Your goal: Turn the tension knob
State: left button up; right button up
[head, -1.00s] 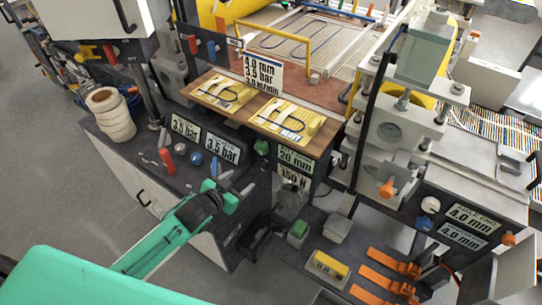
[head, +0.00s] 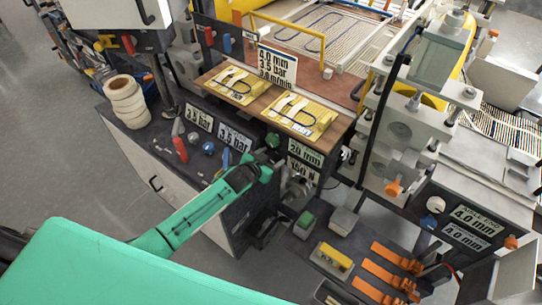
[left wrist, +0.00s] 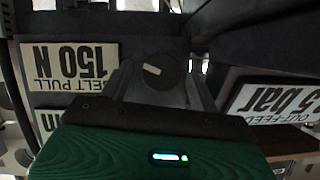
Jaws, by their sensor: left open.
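The tension knob is a dark round knob (left wrist: 158,78) with a pale mark on its face, beside the upside-down "BELT PULL 150 N" label (left wrist: 72,65) in the left wrist view. In the head view it is a grey round knob (head: 299,189) below the "150 N" label (head: 303,172). My left gripper (left wrist: 162,90) is open, its two grey fingers pointing at the knob, one on each side of it in the picture. I cannot tell whether they touch it. In the head view the green left arm ends just left of the knob. My right gripper is not in view.
A green knob (head: 272,140) sits above my left wrist. The "20 mm" label (head: 305,153) is above the "150 N" label. A shelf with a green-topped block (head: 304,224), a yellow block (head: 333,259) and orange clamps (head: 384,272) lies below right.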

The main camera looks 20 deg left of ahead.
pick_arm(q)
jog(key=shift+w, duration=0.25)
jog(key=c, duration=1)
jog(key=shift+d, duration=0.1)
